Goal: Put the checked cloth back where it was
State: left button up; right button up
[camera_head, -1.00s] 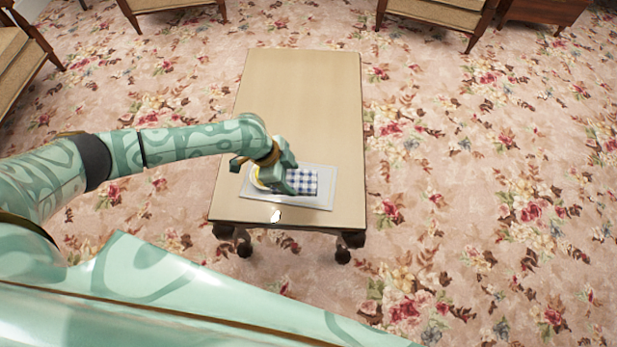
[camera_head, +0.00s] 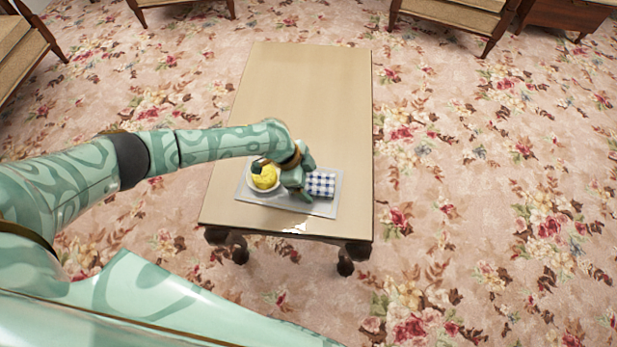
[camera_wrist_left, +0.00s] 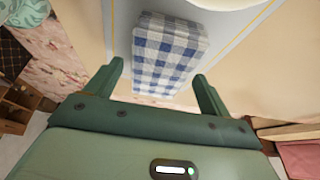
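The blue-and-white checked cloth (camera_head: 320,185) lies folded on the right part of a pale tray (camera_head: 284,205) on the table. In the left wrist view the cloth (camera_wrist_left: 168,55) sits ahead of and between the fingers. My left gripper (camera_head: 305,197) points down over the tray, just left of the cloth. In the left wrist view its two fingers (camera_wrist_left: 158,82) are spread apart with nothing clamped between them. Whether they touch the cloth, I cannot tell. My right gripper is not in view.
A plate (camera_head: 250,182) with yellow food (camera_head: 265,178) stands on the tray's left side, close to my left gripper. The long wooden table (camera_head: 305,90) is bare beyond the tray. Chairs (camera_head: 455,18) stand around it on the floral carpet (camera_head: 480,200).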

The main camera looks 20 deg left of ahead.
aim_at(312, 182)
pick_arm(q)
jog(key=shift+r, duration=0.1)
jog(key=shift+a+r, duration=0.1)
jog(key=shift+r, duration=0.15)
jog(key=p+v, duration=0.2)
jog(key=v, duration=0.1)
jog(key=shift+w+r, duration=0.15)
jog(key=shift+r, duration=0.05)
jog(key=p+v, duration=0.3)
jog(key=v, duration=0.5)
jog(key=shift+p, duration=0.3)
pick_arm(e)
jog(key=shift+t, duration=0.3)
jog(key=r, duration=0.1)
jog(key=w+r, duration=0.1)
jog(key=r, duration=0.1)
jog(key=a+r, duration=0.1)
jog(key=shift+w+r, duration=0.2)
